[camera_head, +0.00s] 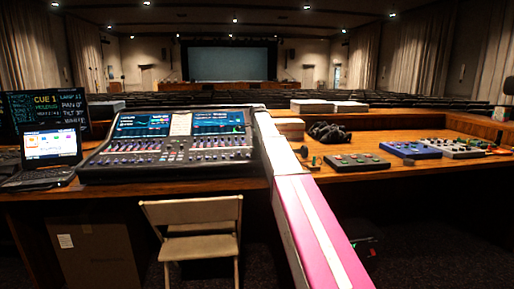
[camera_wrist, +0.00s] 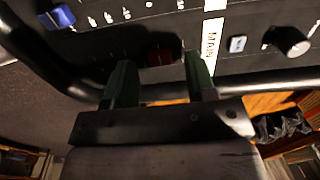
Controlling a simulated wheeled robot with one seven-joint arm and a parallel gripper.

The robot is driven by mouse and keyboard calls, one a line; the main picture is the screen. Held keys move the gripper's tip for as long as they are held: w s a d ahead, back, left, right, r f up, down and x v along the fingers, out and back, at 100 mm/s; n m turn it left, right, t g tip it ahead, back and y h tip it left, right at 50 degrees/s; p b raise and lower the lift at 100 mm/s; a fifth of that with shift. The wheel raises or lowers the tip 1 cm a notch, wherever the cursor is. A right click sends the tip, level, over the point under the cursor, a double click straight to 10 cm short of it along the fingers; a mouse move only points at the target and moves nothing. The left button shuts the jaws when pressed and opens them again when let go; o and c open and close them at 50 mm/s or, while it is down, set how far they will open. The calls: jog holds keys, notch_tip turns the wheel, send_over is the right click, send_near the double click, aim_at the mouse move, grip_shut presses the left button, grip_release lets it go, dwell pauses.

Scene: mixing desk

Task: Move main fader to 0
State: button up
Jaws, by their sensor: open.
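The mixing desk (camera_head: 166,156) stands on the long wooden table in the head view, with rows of faders below two lit screens. In the wrist view, a dark red fader cap (camera_wrist: 160,57) sits beside a white label reading MAIN (camera_wrist: 211,42). My gripper (camera_wrist: 158,80) is open, with its two green fingertips spread on either side of the red cap. The cap shows between and slightly beyond the fingers; I cannot tell whether either finger touches it. The fader's scale is too dark to read. In the head view my arm hides the desk's right edge, and my gripper cannot be made out.
In the wrist view, a blue fader cap (camera_wrist: 60,16), a small white button (camera_wrist: 237,44) and a black knob (camera_wrist: 288,40) lie around the red cap. A dark rounded rail (camera_wrist: 262,86) edges the panel. A folding chair (camera_head: 196,228) stands before the desk.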

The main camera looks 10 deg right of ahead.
notch_tip(320, 180, up, 10)
jog(key=s, duration=0.1)
jog(key=shift+f, duration=0.2)
jog(key=shift+s, duration=0.1)
